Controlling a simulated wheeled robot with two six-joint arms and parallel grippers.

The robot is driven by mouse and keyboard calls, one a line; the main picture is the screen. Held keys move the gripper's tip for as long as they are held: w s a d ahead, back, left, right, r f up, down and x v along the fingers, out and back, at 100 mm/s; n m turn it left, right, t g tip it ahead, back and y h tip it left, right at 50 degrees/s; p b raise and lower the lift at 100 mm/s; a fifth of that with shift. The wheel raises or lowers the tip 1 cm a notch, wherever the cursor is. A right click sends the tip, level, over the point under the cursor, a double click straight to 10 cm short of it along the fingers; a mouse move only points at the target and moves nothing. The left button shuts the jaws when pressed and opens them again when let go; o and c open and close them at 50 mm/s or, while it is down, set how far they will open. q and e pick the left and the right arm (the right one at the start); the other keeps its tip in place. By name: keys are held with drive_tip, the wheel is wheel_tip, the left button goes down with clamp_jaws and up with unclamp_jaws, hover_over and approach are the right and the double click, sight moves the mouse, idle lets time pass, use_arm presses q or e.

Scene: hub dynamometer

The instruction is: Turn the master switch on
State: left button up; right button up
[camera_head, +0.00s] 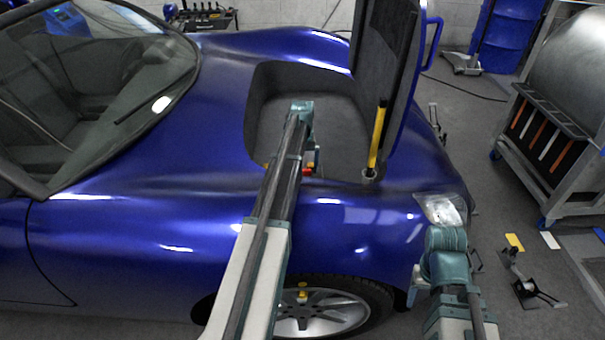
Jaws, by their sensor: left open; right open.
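The blue car's front compartment (342,120) is open, with its lid (385,60) raised. A small red part (309,171), possibly the master switch, shows at the compartment's near edge, just right of my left arm. My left arm reaches over the fender into the compartment. My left gripper (304,156) is close to the red part and mostly covered by the arm; I cannot tell whether they touch. My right gripper (445,244) is beside the headlight (440,209), apart from the compartment, and its fingers are hard to make out. Both grippers are open and I see nothing held.
A yellow strut (378,135) stands at the compartment's right corner, beside the lid. A metal cart (560,115) with a tool rack stands at the right. A small dark stand (527,288) is on the floor nearer.

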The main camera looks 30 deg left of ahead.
use_arm(q)
drive_tip(key=c, duration=1.2)
drive_tip(key=shift+m, duration=0.3)
drive_tip(key=m, duration=0.3)
drive_tip(key=shift+m, duration=0.3)
drive_tip(key=m, duration=0.4)
drive_tip(key=shift+m, duration=0.3)
drive_tip(key=m, duration=0.4)
drive_tip(key=shift+m, duration=2.8)
